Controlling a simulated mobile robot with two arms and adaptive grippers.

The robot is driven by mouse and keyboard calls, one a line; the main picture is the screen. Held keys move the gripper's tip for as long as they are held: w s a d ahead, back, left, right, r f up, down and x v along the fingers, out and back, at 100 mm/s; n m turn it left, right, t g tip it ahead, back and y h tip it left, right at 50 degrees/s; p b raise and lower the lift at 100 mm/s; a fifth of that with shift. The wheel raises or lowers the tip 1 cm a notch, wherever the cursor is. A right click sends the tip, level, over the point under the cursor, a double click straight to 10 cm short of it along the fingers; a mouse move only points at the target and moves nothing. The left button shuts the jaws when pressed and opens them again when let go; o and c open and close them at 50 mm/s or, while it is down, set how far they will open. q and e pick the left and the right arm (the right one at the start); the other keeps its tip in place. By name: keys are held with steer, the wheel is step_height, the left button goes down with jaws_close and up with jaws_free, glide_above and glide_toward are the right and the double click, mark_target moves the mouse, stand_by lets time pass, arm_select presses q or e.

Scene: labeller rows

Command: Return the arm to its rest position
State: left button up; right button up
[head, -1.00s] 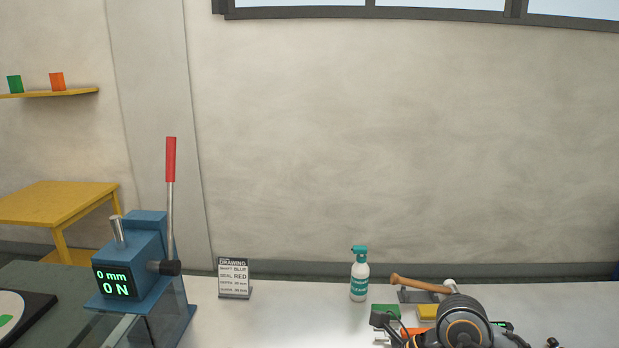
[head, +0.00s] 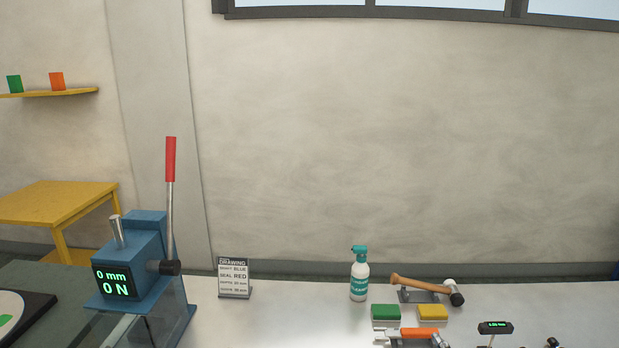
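Neither of my grippers shows in the head view now, so I cannot see whether they are open or shut. No part of my arms shows clearly over the bench (head: 290,318). The blue press (head: 150,255) stands at the left with its red-handled lever (head: 170,160) upright. Its display (head: 114,282) reads 0 mm and ON.
A drawing card (head: 234,278) and spray bottle (head: 359,275) stand on the bench. At the right are a mallet (head: 425,285), green block (head: 386,312), yellow block (head: 432,312), orange-handled tool (head: 418,333) and small display (head: 495,328). The bench's middle is clear.

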steer(key=s+d+f+m+g, duration=0.2)
steer(key=s+f+m+g, duration=0.3)
steer(key=s+f+g, duration=1.25)
steer(key=s+f+t+b, duration=0.1)
steer(key=s+f+b, duration=0.2)
steer(key=f, duration=1.4)
steer(key=s+f+t+b, duration=0.2)
steer(key=s+f, duration=0.1)
steer(key=f, duration=1.4)
steer(key=s+d+f+g+b, duration=0.1)
steer(key=s+f+b, duration=0.4)
steer(key=s+f, duration=1.2)
step_height(320, 180, down, 4)
steer(key=shift+s+d+f+n, duration=0.15)
steer(key=shift+d+f+n, duration=0.2)
steer(key=shift+d, duration=0.4)
steer(key=shift+g, duration=0.25)
